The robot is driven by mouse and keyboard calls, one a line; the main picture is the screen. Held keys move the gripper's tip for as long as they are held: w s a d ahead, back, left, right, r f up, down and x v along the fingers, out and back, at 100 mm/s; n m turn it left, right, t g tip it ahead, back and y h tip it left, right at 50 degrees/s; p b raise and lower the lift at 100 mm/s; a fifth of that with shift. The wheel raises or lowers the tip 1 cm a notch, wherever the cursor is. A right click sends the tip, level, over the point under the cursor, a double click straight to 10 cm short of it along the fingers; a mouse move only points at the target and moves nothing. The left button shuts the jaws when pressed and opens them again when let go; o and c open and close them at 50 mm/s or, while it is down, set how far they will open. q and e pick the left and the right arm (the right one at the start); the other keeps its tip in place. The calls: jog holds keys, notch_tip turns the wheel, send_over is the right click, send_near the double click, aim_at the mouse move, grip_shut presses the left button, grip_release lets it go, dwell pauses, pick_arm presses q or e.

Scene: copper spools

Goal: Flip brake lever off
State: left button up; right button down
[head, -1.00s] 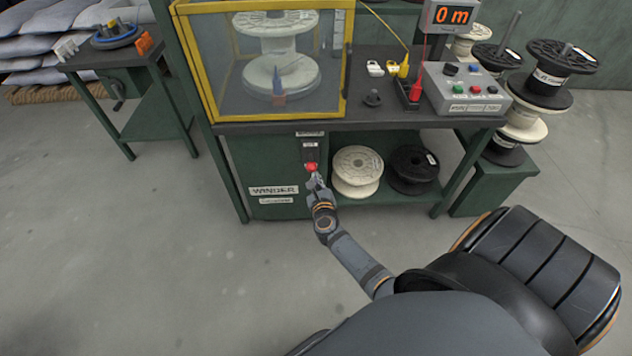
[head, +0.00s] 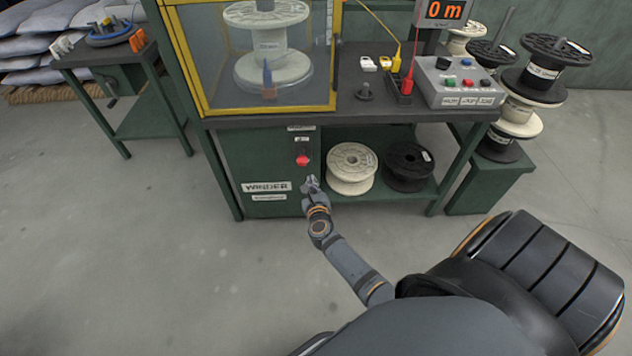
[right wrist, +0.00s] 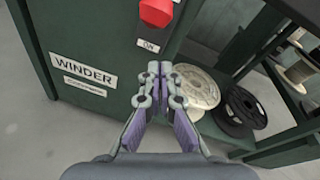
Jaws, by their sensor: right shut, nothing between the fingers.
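The brake lever shows as a red knob (head: 302,160) on the dark green front panel of the winder (head: 262,160), under the bench top. In the right wrist view the red knob (right wrist: 157,12) is at the top edge, just above a small "ON" label (right wrist: 149,46). My right gripper (head: 311,180) is shut and empty, a little below the knob and apart from it. Its closed fingertips (right wrist: 160,68) show below the label in the wrist view. Small labels above the knob are too small to read. My left gripper is not in view.
A white spool (head: 352,166) and a black spool (head: 408,164) lie on the lower shelf right of the panel. A yellow-framed guard (head: 325,105) stands on the bench. A control box (head: 458,82) sits at the right. The floor in front is clear.

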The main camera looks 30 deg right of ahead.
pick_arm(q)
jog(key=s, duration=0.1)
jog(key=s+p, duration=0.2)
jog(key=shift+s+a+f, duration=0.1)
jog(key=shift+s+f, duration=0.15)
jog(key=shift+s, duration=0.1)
pick_arm(e)
jog(key=r+v, duration=0.1)
jog(key=v, duration=0.9)
jog(key=shift+w+r, duration=0.2)
jog(key=shift+r, duration=0.2)
jog(key=shift+d+f, duration=0.1)
